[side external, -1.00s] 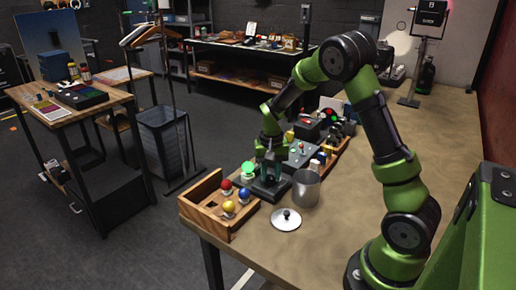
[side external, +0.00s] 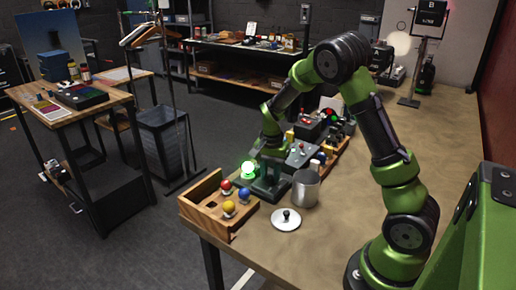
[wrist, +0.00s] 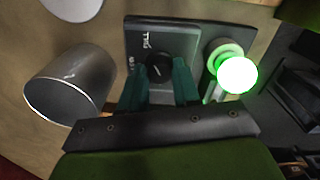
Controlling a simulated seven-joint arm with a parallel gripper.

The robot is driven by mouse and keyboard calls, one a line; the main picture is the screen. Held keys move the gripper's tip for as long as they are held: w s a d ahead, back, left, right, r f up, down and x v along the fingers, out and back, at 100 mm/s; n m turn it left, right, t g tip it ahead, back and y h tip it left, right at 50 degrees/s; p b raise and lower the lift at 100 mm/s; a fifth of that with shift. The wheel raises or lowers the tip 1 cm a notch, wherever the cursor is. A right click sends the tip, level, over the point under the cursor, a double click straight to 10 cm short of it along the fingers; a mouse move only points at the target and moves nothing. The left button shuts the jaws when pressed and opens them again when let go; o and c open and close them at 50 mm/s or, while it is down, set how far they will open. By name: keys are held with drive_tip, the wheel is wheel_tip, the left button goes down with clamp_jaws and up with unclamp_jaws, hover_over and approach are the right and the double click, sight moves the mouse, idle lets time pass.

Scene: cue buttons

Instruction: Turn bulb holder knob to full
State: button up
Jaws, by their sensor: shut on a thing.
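The bulb holder (side external: 268,192) is a dark box near the table's left edge. In the wrist view its grey top plate (wrist: 185,42) carries white lettering and a small dark round knob (wrist: 160,67). A round green bulb (side external: 248,169) stands beside the box and glows brightly; in the wrist view the bulb (wrist: 238,75) is nearly white with a green rim. My gripper (wrist: 158,82) points down over the box, its two teal fingers shut on the knob from both sides. The fingers hide part of the knob, and its pointer setting is hard to read.
A metal cup (side external: 306,188) stands just right of the box, with a round lid (side external: 286,219) in front. A wooden tray (side external: 204,219) with red, blue and yellow bulbs sits at the front left corner. A grey control box (side external: 300,153) stands behind. The right tabletop is clear.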

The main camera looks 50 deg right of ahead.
sight(270, 177)
drive_tip(key=o, duration=1.1)
drive_tip(key=shift+c, duration=0.2)
drive_tip(key=shift+r, duration=0.1)
wheel_tip(270, 177, up, 17)
